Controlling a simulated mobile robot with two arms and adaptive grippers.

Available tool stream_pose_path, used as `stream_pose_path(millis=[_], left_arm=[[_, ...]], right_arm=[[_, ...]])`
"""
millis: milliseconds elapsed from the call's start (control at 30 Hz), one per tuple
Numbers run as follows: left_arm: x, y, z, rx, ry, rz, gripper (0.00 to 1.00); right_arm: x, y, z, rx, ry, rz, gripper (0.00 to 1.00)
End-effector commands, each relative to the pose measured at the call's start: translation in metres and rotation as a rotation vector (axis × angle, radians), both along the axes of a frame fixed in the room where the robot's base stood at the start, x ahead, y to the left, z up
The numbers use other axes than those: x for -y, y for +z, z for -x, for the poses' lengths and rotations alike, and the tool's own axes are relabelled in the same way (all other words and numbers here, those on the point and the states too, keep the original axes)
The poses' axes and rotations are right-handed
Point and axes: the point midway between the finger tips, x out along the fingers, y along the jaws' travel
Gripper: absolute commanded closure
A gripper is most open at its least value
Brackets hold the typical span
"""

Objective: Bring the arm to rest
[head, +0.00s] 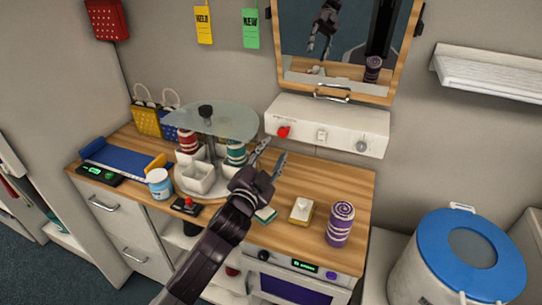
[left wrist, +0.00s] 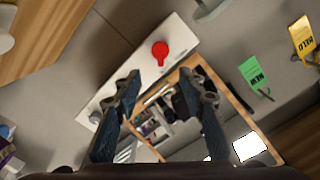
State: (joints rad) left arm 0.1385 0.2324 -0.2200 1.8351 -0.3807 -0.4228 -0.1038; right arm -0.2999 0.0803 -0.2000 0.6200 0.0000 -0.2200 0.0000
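My left arm reaches in from the bottom of the head view, over the wooden counter (head: 285,219). My left gripper (head: 273,151) is open, its two fingers apart and nothing between them. It is above the counter, right of the round glass-topped carousel (head: 236,121) and below the white control panel (head: 303,121). In the left wrist view the open fingers (left wrist: 159,88) point toward the wall, with the panel's red knob (left wrist: 160,49) and the wood-framed mirror (left wrist: 238,105) beyond them. My right gripper is not in view.
A purple spiral can (head: 340,225), a yellow-based block (head: 301,210) and a small red-topped device (head: 186,205) stand along the counter's front. A blue-lidded bin (head: 458,247) stands at right.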

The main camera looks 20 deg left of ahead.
Motion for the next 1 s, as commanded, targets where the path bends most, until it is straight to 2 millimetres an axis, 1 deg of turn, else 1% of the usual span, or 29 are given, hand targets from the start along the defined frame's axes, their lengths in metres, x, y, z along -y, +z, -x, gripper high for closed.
stream_pose_path(millis=[33,100,200,633,700,767,867,900,967,1000], left_arm=[[0.0,0.0,0.006,0.0,0.0,0.0,0.63],[0.0,0.0,0.011,-0.001,0.001,0.0,0.63],[-0.001,0.0,0.014,0.0,0.0,0.0,0.63],[-0.001,0.0,0.015,-0.001,0.001,0.0,0.63],[-0.001,-0.004,0.017,-0.013,0.005,0.006,0.63],[-0.003,-0.013,0.024,-0.042,0.016,0.023,0.63],[-0.009,-0.045,0.047,-0.152,0.056,0.082,0.63],[-0.012,-0.063,0.063,-0.215,0.079,0.116,0.63],[-0.015,-0.092,0.091,-0.327,0.117,0.17,0.63],[-0.016,-0.112,0.113,-0.408,0.142,0.206,0.63]], right_arm=[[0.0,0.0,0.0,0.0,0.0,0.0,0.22],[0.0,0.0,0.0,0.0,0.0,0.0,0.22],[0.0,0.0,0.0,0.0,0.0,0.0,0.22],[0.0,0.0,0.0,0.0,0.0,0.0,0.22],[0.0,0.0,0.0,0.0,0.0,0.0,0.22],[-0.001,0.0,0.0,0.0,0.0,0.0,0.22],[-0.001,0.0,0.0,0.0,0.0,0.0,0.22],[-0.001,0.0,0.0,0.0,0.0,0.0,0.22],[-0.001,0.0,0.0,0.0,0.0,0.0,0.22],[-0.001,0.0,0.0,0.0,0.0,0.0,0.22]])
